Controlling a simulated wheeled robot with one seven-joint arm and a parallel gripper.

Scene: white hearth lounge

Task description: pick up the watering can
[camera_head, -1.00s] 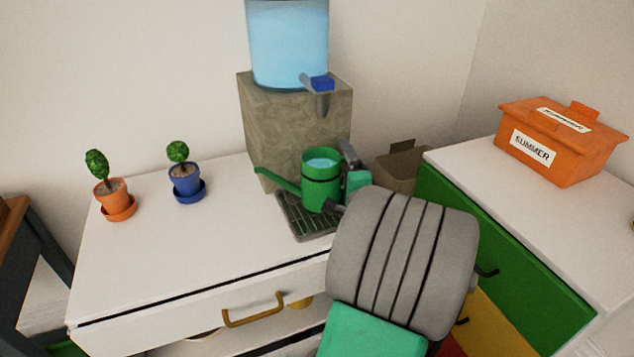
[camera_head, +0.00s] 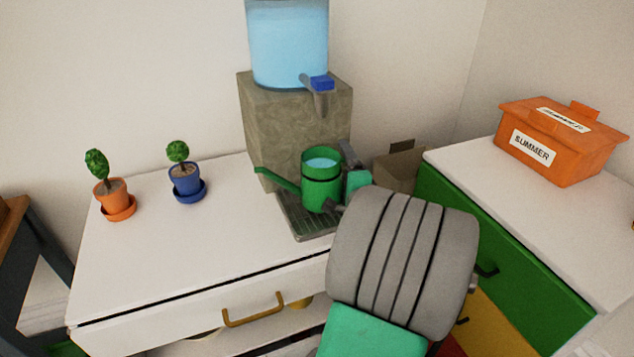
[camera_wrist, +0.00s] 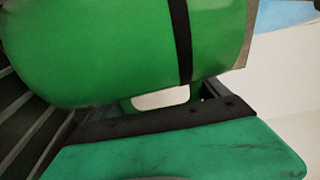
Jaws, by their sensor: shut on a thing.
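The green watering can (camera_head: 321,188) is upright at the drip tray (camera_head: 306,223) below the dispenser's spout, with water showing in its open top. Its own spout points left. In the wrist view its green body (camera_wrist: 110,50) with a dark band fills the upper left. My gripper (camera_head: 347,183) is at the can's right side, shut on it, partly hidden behind my grey arm link. I cannot tell whether the can's base touches the tray.
The stone water dispenser (camera_head: 290,125) stands directly behind the can. A blue-potted plant (camera_head: 185,178) and an orange-potted plant (camera_head: 113,195) stand to the left on the white cabinet (camera_head: 180,260). An orange SUMMER box (camera_head: 560,145) sits on the right cabinet. The white top's front left is clear.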

